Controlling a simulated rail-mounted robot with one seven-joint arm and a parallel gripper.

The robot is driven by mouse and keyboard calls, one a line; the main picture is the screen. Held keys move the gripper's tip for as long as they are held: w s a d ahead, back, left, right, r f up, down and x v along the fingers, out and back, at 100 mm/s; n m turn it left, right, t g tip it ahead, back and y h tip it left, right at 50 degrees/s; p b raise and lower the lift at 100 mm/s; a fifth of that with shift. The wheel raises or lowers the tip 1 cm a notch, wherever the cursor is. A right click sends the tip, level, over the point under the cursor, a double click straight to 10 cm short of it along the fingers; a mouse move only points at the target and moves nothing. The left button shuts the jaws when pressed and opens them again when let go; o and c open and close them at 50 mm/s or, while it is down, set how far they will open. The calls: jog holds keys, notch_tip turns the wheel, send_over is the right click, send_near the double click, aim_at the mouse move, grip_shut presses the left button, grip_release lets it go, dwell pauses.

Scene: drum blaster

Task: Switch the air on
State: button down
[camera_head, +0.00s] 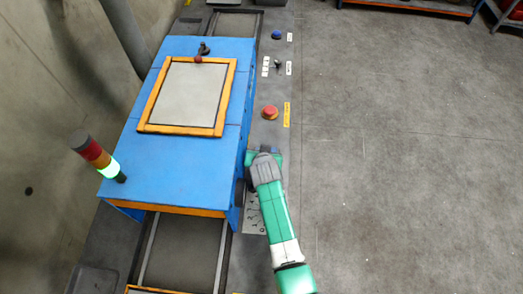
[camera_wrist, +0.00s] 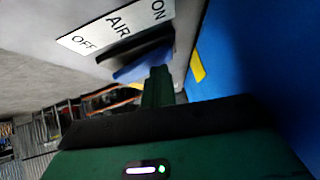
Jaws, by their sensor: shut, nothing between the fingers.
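The white AIR label plate (camera_wrist: 117,30) shows in the wrist view, with OFF at its left end and ON at its right end. Just below it is the air switch, with a black part and a blue part (camera_wrist: 135,72). Which of the two words it points to I cannot tell. My gripper (camera_wrist: 158,72) is shut and empty, its green fingers up against or just in front of the switch; contact is unclear. In the head view my gripper (camera_head: 264,155) is at the right side of the blue machine, and my arm hides most of the switch there.
The blue machine (camera_head: 185,180) stands close left of my gripper, with a signal tower (camera_head: 95,152) lit green at the bottom. Along the strip ahead are a red button (camera_head: 270,112), a small lever (camera_head: 278,65) and a blue button (camera_head: 277,35). The floor at right is clear.

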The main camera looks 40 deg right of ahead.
jog(key=shift+s+a+f, duration=0.15)
jog(key=shift+s+f, duration=0.2)
jog(key=shift+f, duration=0.4)
jog(key=shift+r, duration=0.25)
jog(key=p+v, duration=0.2)
jog(key=v, duration=0.6)
jog(key=shift+w+r+p, duration=0.35)
jog(key=shift+p, duration=0.05)
